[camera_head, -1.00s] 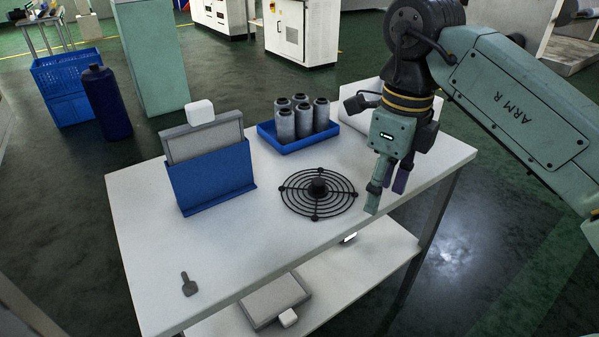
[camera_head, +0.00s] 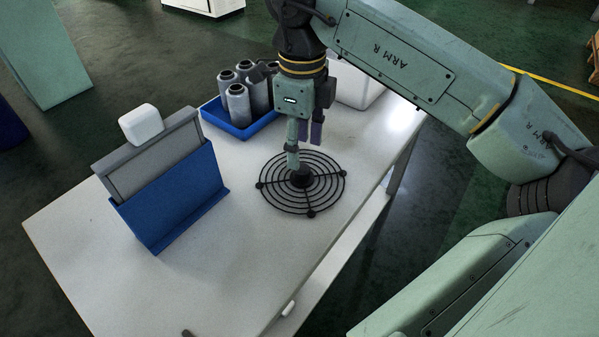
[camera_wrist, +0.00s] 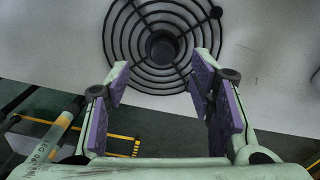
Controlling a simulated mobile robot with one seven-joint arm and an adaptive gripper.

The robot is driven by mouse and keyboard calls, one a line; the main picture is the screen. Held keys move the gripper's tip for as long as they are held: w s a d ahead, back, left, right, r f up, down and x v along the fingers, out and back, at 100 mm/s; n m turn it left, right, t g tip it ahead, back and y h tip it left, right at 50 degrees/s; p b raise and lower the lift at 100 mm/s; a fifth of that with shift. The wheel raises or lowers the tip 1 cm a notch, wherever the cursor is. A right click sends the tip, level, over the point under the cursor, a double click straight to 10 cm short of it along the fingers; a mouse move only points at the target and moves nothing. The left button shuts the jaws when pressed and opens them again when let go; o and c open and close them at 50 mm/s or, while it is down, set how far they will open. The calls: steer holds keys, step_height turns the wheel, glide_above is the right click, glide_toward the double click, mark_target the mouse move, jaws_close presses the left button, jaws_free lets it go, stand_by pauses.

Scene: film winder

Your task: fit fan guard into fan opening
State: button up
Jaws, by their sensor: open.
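The fan guard (camera_head: 322,196) is a round black wire grille with a dark central knob (camera_head: 301,177). It lies flat on the white table near its right edge. My gripper (camera_head: 302,156) points down just above and behind the knob, fingers apart. In the wrist view the gripper's (camera_wrist: 163,85) purple pads stand on either side, with the guard (camera_wrist: 124,40) and its knob beyond the fingertips and nothing held. I cannot tell in the head view whether a finger touches the guard. No fan opening shows in these frames.
A blue stand (camera_head: 180,205) with a grey, white-handled panel (camera_head: 150,165) stands at the table's left. A blue tray (camera_head: 235,130) of grey bobbins is behind the gripper, close to it. A white bin (camera_head: 356,88) stands at the back right. The white table's (camera_head: 100,250) front left is mostly clear.

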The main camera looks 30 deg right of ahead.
mark_target(303, 168)
steer(key=shift+d+f+p, duration=0.15)
steer(key=shift+f+p, duration=0.95)
steer(key=shift+f, duration=1.95)
steer(key=shift+c, duration=0.5)
jaws_close()
